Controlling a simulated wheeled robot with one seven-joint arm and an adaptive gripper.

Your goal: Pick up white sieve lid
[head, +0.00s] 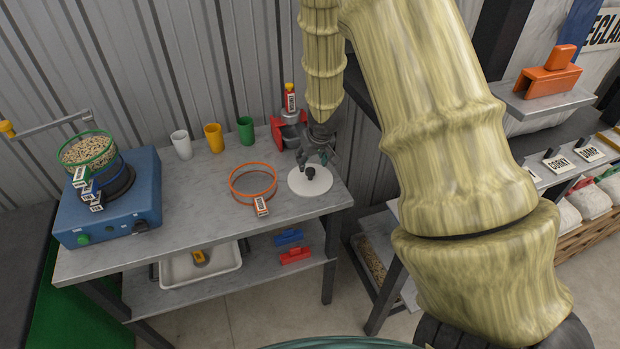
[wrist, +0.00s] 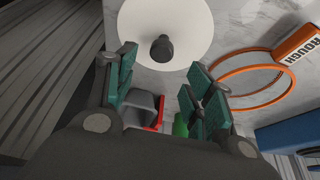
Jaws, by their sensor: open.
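The white sieve lid (head: 302,184) is a flat white disc with a dark knob (head: 310,172) at its middle. It lies on the grey table (head: 210,232) near the right end. In the wrist view the lid (wrist: 187,45) is at the top centre, with its dark knob (wrist: 162,47) standing up. My gripper (head: 318,158) is just above and behind the lid in the head view. In the wrist view its two fingers (wrist: 160,78) are open and empty, spread to either side below the knob. I see no contact between the fingers and the lid.
An orange sieve ring (head: 253,184) lies left of the lid. Behind stand a red-and-grey device (head: 290,133) and green (head: 246,130), yellow (head: 214,138) and white (head: 181,144) cups. A blue shaker (head: 115,200) with stacked sieves is at the left. The table's front middle is clear.

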